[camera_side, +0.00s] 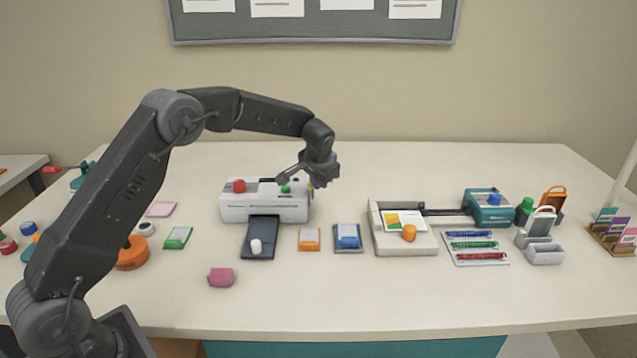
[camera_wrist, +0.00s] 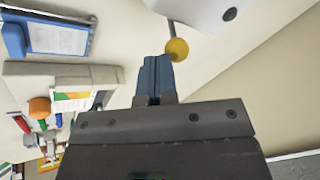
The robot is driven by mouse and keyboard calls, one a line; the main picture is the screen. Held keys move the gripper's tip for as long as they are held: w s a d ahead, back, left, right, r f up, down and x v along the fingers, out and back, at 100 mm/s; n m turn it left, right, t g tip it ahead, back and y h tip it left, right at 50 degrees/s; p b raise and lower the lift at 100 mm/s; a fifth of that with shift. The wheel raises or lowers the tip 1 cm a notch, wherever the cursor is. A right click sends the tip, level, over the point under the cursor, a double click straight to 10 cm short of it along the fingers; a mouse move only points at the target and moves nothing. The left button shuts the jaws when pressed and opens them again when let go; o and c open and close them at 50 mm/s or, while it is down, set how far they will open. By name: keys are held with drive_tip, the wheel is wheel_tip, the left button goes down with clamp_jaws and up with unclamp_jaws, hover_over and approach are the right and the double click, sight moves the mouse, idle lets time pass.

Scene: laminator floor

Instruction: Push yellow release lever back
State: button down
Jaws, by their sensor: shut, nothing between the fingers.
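The white laminator (camera_side: 262,208) stands on the table near the middle in the side view. Its yellow release lever (camera_side: 310,183) is a small knob at its right end, mostly hidden by my gripper (camera_side: 319,184). In the wrist view the lever is a yellow ball (camera_wrist: 177,49) on a thin rod from the white laminator body (camera_wrist: 203,12). My gripper's blue-grey fingers (camera_wrist: 157,62) are shut and empty. Their tips appear right beside the ball; I cannot tell whether they touch it.
A red knob (camera_side: 239,186) and a green button (camera_side: 285,189) are on the laminator. A dark tray (camera_side: 260,238) with a white cylinder lies in front. Orange and blue pouches (camera_side: 348,238) and a paper trimmer (camera_side: 402,240) stand to the right. The table behind is clear.

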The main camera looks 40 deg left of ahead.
drive_tip(key=shift+g+h, duration=0.6)
drive_tip(key=w+a, duration=0.2)
drive_tip(key=w+a+r, duration=0.1)
drive_tip(key=w+a, duration=0.1)
drive_tip(key=shift+r, duration=0.9)
drive_tip(key=v, duration=1.3)
drive_tip(key=shift+r, duration=0.35)
